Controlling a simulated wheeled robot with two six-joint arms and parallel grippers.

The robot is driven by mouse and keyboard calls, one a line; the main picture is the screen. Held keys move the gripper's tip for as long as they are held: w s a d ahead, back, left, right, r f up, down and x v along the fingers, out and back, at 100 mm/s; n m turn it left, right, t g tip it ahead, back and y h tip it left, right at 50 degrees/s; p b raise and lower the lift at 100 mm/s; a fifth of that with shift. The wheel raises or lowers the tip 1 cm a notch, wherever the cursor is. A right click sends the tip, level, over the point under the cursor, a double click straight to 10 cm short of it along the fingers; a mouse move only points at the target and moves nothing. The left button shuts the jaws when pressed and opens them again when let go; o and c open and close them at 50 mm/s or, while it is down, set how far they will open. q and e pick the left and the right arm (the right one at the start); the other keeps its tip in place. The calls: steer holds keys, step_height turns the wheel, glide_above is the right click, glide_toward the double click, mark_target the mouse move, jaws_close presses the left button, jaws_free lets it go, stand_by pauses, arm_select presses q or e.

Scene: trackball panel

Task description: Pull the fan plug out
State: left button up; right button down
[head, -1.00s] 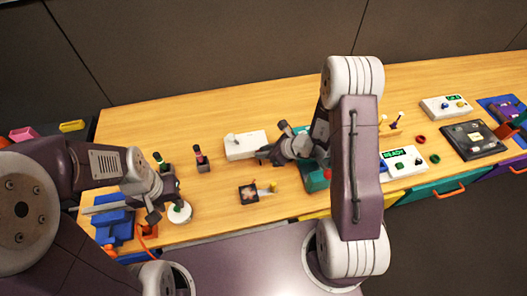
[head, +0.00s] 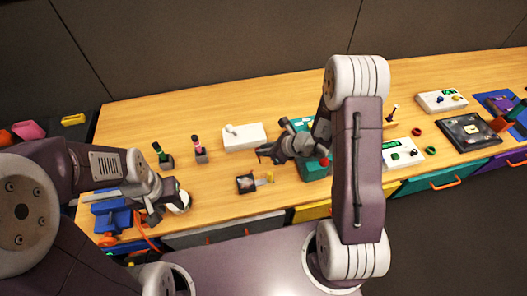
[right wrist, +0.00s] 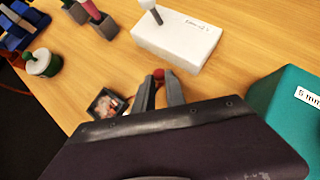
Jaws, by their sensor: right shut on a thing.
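My right gripper (head: 263,155) is over the middle of the table, in front of the white box. In the right wrist view its fingers (right wrist: 161,88) are closed around a small piece with a red round end (right wrist: 158,74). I cannot tell for sure that this is the fan plug. A small dark square box (head: 246,184) with a yellow piece (head: 270,177) at its right sits just below the gripper; the box also shows in the right wrist view (right wrist: 106,103). My left gripper (head: 160,205) is low beside a white round thing (head: 181,201); its jaws are unclear.
A white box with a lever (head: 244,137) stands behind the right gripper. A teal box (head: 315,170) is at its right. Two upright handles, green (head: 162,158) and pink (head: 199,153), stand at left. A blue block (head: 112,214) is by the left arm. The back of the table is clear.

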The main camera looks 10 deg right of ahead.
steer(key=shift+s+a+f, duration=0.1)
steer(key=shift+s+f, duration=0.1)
steer(key=shift+f, duration=0.05)
steer(key=c, duration=1.8)
jaws_free()
steer(key=shift+w+f, duration=0.1)
steer(key=shift+o, duration=1.1)
steer(key=shift+w+a, duration=0.1)
steer(key=shift+a, duration=0.1)
steer(key=p+v, duration=0.1)
steer(key=v, duration=0.8)
steer(key=shift+w+d, duration=0.1)
